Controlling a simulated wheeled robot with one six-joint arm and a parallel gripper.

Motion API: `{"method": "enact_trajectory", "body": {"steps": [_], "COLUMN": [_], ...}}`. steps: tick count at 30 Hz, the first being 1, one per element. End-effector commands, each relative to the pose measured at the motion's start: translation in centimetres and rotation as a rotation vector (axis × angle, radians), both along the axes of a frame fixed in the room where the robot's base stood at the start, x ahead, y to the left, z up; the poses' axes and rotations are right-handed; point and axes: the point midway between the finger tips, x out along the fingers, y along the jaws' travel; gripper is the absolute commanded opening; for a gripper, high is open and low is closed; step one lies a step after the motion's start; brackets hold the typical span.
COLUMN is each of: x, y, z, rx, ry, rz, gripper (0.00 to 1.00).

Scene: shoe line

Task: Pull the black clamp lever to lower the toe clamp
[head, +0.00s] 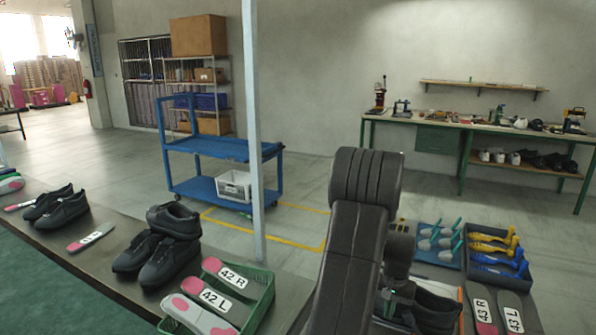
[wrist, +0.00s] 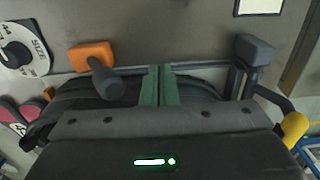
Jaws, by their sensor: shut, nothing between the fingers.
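In the wrist view, my gripper (wrist: 160,85) has its two green fingers together with nothing between them, over a black shoe (wrist: 75,97). A black lever with a rounded grip (wrist: 107,85) rises from an orange block (wrist: 92,55) left of the fingers, apart from them. It looks like the clamp lever. On the right stand a dark grey block on a post (wrist: 255,50) and a bent black arm with a yellow end (wrist: 295,127). I cannot tell for sure which part is the toe clamp. In the head view my arm hides most of the fixture; a black shoe (head: 437,305) shows beside it.
A size dial (wrist: 20,50) sits at the left of the wrist view. In the head view, blue trays of tools (head: 495,275) and insoles marked 43 (head: 483,312) lie right of my arm. A green basket (head: 262,297) and black shoes (head: 170,255) stand left.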

Motion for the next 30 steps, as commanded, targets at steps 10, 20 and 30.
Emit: {"method": "enact_trajectory", "body": {"steps": [10, 20, 30], "x": [0.0, -0.6, -1.4], "y": [0.0, -1.3, -2.8], "z": [0.0, 0.0, 0.0], "rx": [0.000, 0.000, 0.000], "ry": [0.000, 0.000, 0.001], "rz": [0.000, -0.001, -0.001], "gripper": [0.00, 0.00, 0.00]}}
